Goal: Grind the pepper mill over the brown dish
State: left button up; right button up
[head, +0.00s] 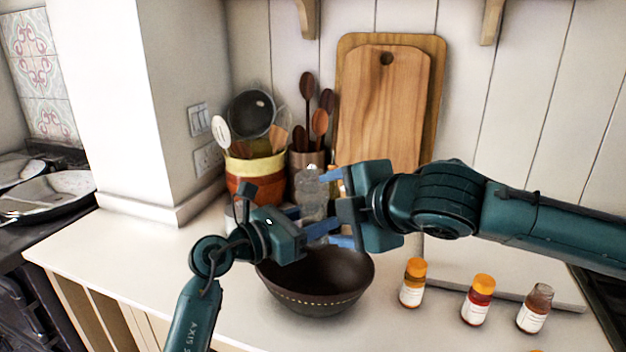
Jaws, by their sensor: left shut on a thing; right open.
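The pepper mill (312,194) looks grey and glassy with a small knob on top. It stands upright above the far side of the brown dish (316,297), a dark bowl with a dotted light band. My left gripper (312,222) is shut on the mill's lower part; its fingers hide some of the mill. My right gripper (328,207) comes in from the right and is open, its blue fingers spread beside the mill. I cannot tell whether they touch it. My grippers cover part of the bowl's back rim.
A utensil crock (255,176), a utensil holder (308,160) and cutting boards (385,110) are behind. The counter (150,262) left of the bowl is clear.

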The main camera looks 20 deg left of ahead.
aim_at(328, 185)
jog(key=m+y, duration=0.1)
jog(key=w+m, duration=0.1)
jog(key=m, duration=0.1)
jog(key=shift+w+d+m+y, duration=0.15)
jog(key=shift+d+m+y, duration=0.15)
jog(key=shift+y, duration=0.1)
jog(key=m, duration=0.1)
jog(key=m+y, duration=0.1)
jog(key=d+m+y, duration=0.1)
jog(key=shift+w+d+r+m+g, duration=0.1)
jog(key=shift+w+r+m+g, duration=0.05)
jog(key=shift+w+m+g, duration=0.15)
jog(key=w+a+m+y, duration=0.1)
jog(key=a+m, duration=0.1)
jog(key=w+a+m+g+y, duration=0.1)
jog(key=a+m, duration=0.2)
jog(key=w+a+r+m+y, duration=0.1)
jog(key=a+m+y, duration=0.1)
jog(key=shift+w+a, duration=0.2)
jog(key=shift+w, duration=0.1)
jog(key=c, duration=1)
